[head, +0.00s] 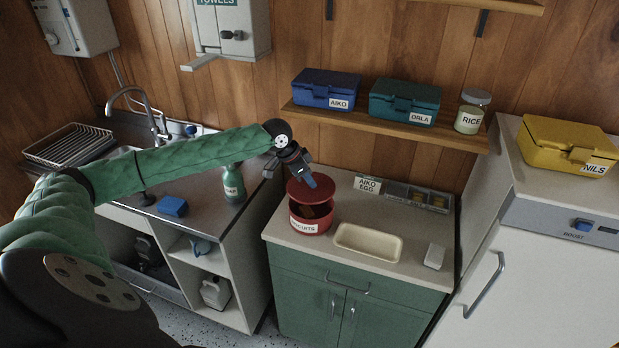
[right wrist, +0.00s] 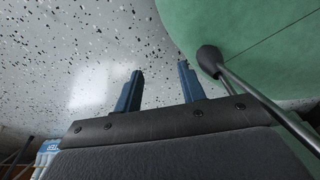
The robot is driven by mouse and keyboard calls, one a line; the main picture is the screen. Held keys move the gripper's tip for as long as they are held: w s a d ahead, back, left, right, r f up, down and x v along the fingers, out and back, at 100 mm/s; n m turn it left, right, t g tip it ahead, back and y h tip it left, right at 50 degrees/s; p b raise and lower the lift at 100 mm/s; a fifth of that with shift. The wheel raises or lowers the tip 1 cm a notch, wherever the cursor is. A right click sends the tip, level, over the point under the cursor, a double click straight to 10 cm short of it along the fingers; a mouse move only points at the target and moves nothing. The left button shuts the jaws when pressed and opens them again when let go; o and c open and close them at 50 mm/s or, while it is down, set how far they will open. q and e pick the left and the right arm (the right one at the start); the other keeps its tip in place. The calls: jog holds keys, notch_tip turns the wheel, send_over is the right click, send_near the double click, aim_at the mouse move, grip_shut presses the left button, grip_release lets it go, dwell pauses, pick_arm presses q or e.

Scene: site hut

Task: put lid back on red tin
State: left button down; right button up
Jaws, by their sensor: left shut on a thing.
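The red tin (head: 309,226), labelled as biscuits, stands upright on the cream counter. Its mouth is partly open to view, with brown contents inside. My left gripper (head: 303,182) is shut on the red lid (head: 317,192) by its top. The lid is above the back of the tin and looks tilted; whether its rim touches the tin I cannot tell. My right gripper (right wrist: 160,88) is in the right wrist view, its two blue fingers apart with nothing between them, over the speckled floor.
A cream tray (head: 368,252), a small white block (head: 434,257) and an egg box (head: 418,197) share the counter (head: 285,250). A green soap bottle (head: 233,184) stands to the left. A shelf (head: 385,128) with lunch boxes is behind and above.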

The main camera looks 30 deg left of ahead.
aim_at(308, 186)
pick_arm(q)
jog(key=shift+w+f+b, duration=0.25)
jog(key=shift+f+b, duration=0.2)
jog(key=shift+f, duration=0.3)
jog(key=shift+s+f, duration=0.15)
jog(key=shift+f+b, duration=0.35)
jog(key=shift+b, duration=0.2)
jog(key=shift+f+b, duration=0.45)
jog(key=shift+f, duration=1.15)
pick_arm(e)
jog(key=w+a+r, duration=0.1)
jog(key=w, duration=0.6)
jog(key=shift+w+a, duration=0.15)
jog(key=shift+w, duration=0.15)
jog(key=shift+w+a+t, duration=0.1)
jog(key=shift+a+t, duration=0.2)
jog(key=shift+d+r, duration=0.2)
jog(key=shift+r, duration=0.15)
